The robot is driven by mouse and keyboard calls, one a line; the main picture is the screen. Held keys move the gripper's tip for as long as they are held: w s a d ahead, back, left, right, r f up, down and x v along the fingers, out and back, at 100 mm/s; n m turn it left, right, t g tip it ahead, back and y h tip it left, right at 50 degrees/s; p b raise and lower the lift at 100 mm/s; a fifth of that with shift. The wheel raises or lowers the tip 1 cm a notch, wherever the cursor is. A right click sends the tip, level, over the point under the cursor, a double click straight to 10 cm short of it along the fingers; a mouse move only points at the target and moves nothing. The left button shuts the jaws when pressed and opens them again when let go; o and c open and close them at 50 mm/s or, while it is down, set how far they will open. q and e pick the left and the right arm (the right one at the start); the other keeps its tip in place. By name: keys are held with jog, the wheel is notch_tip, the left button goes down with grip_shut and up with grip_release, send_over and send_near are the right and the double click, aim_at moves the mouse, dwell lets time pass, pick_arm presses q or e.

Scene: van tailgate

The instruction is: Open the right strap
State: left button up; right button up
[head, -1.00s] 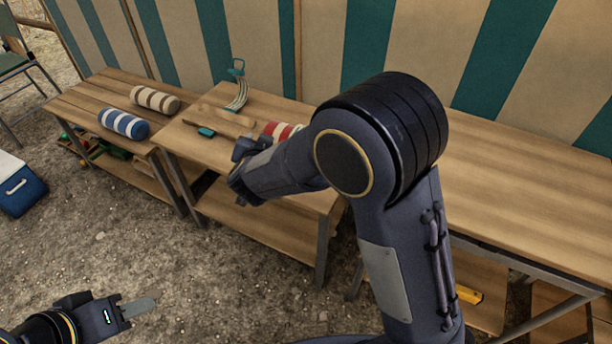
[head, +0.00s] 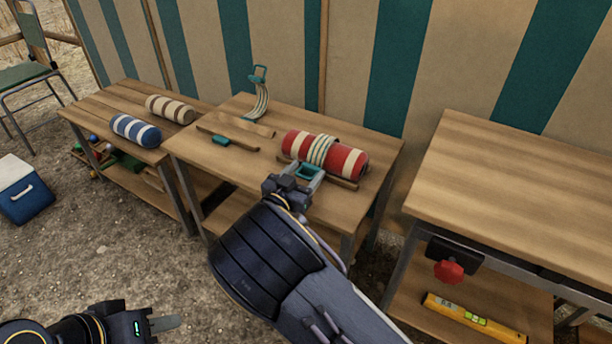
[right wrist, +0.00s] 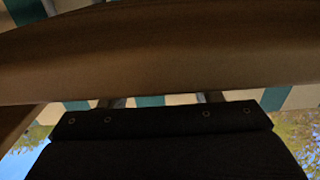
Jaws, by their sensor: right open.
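The right strap (head: 319,150) is a striped pale and green band over a red and white roll (head: 345,160) on the middle table. The strap's teal buckle (head: 310,169) is at the front of the roll. My right gripper (head: 305,174) is open, with its fingers at the buckle; I cannot tell if they touch it. In the right wrist view its fingers (right wrist: 160,101) are partly hidden behind a dark brown surface. The left strap (head: 261,97) stands up, open, with its teal end raised. My left gripper (head: 166,323) is low at bottom left, away from the tables.
A teal catch (head: 221,140) lies on a wooden strip left of the roll. A blue striped roll (head: 135,130) and a beige one (head: 171,109) lie on the left table. The right table (head: 520,190) has a red knob (head: 449,271) below its top. A cooler (head: 22,188) stands at left.

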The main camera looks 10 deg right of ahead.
jog(key=shift+w+d, duration=0.25)
jog(key=shift+w, duration=0.05)
